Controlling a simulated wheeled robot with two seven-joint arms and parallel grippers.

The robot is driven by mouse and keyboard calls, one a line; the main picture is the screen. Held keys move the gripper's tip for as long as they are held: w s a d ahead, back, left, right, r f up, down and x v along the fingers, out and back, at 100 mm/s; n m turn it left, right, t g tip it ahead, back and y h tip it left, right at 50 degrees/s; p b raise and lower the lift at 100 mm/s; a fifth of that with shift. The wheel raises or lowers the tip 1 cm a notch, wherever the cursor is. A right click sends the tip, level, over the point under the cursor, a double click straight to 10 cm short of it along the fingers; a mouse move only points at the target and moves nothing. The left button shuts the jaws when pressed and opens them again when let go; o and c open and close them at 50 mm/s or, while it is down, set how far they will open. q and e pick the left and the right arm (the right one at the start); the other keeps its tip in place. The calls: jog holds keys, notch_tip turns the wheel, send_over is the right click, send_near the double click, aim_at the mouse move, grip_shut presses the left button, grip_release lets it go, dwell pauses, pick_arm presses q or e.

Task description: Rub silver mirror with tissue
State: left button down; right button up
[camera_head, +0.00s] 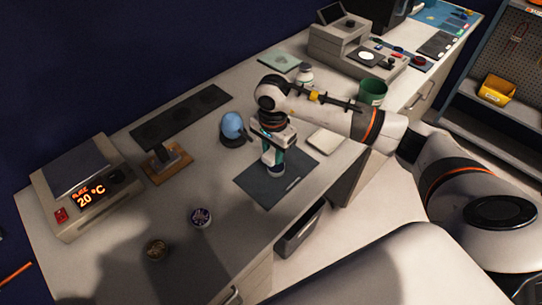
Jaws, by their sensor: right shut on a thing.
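A round, pale blue, shiny disc on a dark base, which looks like the mirror (232,123), stands upright on the counter just left of my right gripper. My right gripper (272,150) points down over a dark grey mat (256,187). It is shut on a small teal and pale object (277,170), mostly hidden by the fingers; I cannot tell whether this is the tissue or whether it touches the mat. A flat white square (326,141) lies right of the gripper, partly under the arm. My left gripper is out of view.
A heater reading 20 °C (85,195) stands at the left, near a wooden-based stand (166,162) and a black strip (180,117). Two small round items (201,217) lie in front. A white jar (305,74) and green cup (372,91) stand behind my arm.

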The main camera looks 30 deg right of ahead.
jog(key=shift+r+p, duration=0.65)
jog(key=shift+r, duration=1.1)
jog(key=shift+s+a, duration=0.1)
jog(key=shift+a, duration=0.05)
